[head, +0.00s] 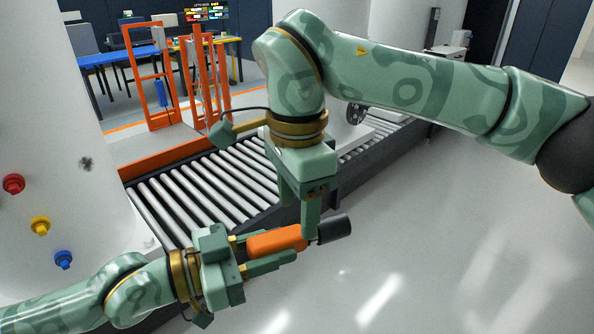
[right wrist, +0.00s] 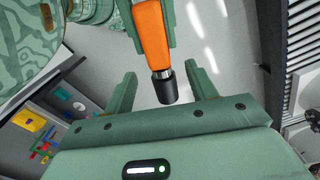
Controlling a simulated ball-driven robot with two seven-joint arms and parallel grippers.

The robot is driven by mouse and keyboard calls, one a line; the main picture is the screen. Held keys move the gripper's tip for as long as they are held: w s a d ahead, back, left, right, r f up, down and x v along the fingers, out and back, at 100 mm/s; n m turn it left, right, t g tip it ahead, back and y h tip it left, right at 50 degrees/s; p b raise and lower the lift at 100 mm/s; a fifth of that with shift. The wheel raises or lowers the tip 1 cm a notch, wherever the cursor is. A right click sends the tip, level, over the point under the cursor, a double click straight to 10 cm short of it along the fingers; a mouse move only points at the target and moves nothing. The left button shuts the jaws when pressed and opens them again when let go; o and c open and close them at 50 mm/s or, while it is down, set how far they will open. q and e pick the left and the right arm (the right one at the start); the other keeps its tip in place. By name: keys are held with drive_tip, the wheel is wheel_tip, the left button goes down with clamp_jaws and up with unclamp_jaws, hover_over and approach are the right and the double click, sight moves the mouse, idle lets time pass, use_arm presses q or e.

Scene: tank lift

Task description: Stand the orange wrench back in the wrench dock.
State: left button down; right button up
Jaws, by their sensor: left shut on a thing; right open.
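The orange wrench (head: 272,240) has a long orange grip, a short metal neck and a thick black end (head: 335,228). My left gripper (head: 280,246), the lower one in the head view, is shut on the orange grip, with the black end pointing right. My right gripper (head: 300,212) hangs over the wrench from above and is open. In the right wrist view, the wrench (right wrist: 153,38) comes down from the top, and its black end (right wrist: 168,88) lies between the two open fingers. I cannot tell whether a right finger touches it. I cannot make out the wrench dock.
A roller conveyor (head: 205,190) runs behind the grippers. A white tank (head: 60,130) with red, yellow and blue knobs stands at left. Orange frames (head: 150,90) and a blue table (head: 105,70) stand farther back. The grey floor (head: 440,230) at right is clear.

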sight(296, 230)
use_arm(q)
drive_tip(key=shift+r, duration=0.1)
use_arm(e)
wheel_tip(296, 230, down, 5)
drive_tip(key=shift+f, duration=0.1)
use_arm(q)
drive_tip(key=shift+s, duration=0.1)
use_arm(e)
clamp_jaws()
use_arm(q)
drive_tip(key=c, duration=1)
unclamp_jaws()
drive_tip(key=shift+o, duration=0.2)
drive_tip(key=shift+a, duration=0.15)
